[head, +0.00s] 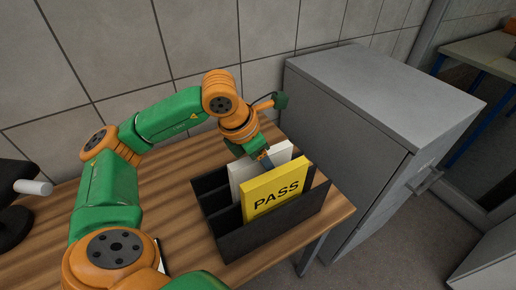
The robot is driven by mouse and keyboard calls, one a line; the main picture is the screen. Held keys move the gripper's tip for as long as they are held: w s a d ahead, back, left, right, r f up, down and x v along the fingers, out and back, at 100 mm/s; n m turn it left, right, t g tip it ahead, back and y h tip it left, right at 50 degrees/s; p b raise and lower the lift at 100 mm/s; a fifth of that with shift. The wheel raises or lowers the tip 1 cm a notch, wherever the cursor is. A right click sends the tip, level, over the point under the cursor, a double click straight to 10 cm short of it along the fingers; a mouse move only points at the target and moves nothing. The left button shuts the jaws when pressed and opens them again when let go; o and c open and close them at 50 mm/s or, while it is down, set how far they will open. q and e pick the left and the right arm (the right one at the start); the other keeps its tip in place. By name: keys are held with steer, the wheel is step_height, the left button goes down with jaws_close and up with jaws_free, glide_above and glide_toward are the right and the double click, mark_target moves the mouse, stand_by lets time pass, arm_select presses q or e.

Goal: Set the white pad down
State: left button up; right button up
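The white pad (241,172) stands upright in the dark rack (262,240), behind a yellow pad (277,190) marked "PASS". The yellow pad hides its lower part, so I cannot see whether it rests on the rack's floor. My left gripper (265,160) reaches down to the white pad's top edge from behind. One grey finger shows in front of the pad's face. The other finger is hidden, so I cannot tell whether the gripper is shut on it. My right gripper is out of view.
The rack stands near the right end of the wooden table (185,250), with an empty space at its left side. A grey cabinet (385,95) stands close to the right. The tiled wall (115,50) is behind. A dark object with a light handle (33,187) is at the far left.

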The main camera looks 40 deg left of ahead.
arm_select(q)
steer(key=p+v, duration=0.1)
steer(key=v, duration=1)
steer(key=shift+s, duration=0.1)
